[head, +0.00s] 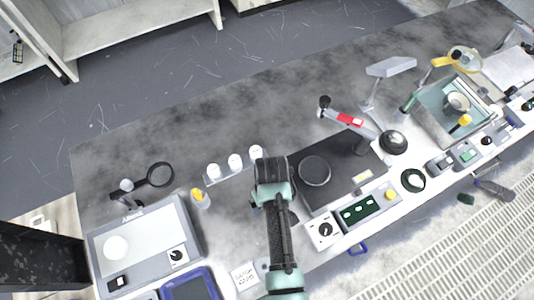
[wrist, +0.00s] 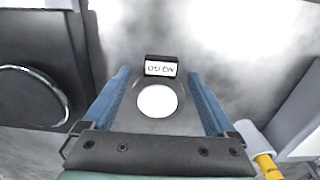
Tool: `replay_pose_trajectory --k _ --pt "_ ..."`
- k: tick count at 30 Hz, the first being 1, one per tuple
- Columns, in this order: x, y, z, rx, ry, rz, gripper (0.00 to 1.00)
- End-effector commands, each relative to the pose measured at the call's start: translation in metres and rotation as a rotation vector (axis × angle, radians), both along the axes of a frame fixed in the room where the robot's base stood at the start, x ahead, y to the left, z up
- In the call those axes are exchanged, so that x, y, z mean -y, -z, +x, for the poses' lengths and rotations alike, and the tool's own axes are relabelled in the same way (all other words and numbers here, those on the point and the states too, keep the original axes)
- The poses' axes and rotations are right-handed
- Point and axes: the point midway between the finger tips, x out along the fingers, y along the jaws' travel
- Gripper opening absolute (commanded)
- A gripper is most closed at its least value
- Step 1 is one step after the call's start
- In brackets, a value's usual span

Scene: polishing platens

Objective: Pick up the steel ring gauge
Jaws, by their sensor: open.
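In the wrist view, what looks like the steel ring gauge (wrist: 128,101) is a flat grey ring around a bright white round centre. A small black block with an upside-down "NO GO" label (wrist: 160,69) stands at its far edge. My gripper (wrist: 159,76) is open, with one blue finger on each side of the ring. I cannot tell whether the fingers touch it, and nothing is visibly held. In the head view my gripper (head: 272,170) points down at the bench left of the black platen unit and hides the ring.
The black platen unit (head: 314,170) stands close to my gripper's right. Several small white-topped pieces (head: 235,162) stand just left of it. A yellow-topped holder (head: 200,198) and a grey instrument (head: 150,240) are farther left. The bench's far side is mostly bare.

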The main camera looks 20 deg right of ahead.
Motion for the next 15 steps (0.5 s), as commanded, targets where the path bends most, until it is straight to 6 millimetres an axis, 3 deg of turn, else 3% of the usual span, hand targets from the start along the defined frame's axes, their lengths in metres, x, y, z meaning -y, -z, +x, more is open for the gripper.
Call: replay_pose_trajectory --k 3,15 --pt "0.0001 -0.0005 0.0002 0.0 0.0 0.0 0.88" --pt "0.0001 -0.0007 0.0004 0.001 0.0 0.0 0.16"
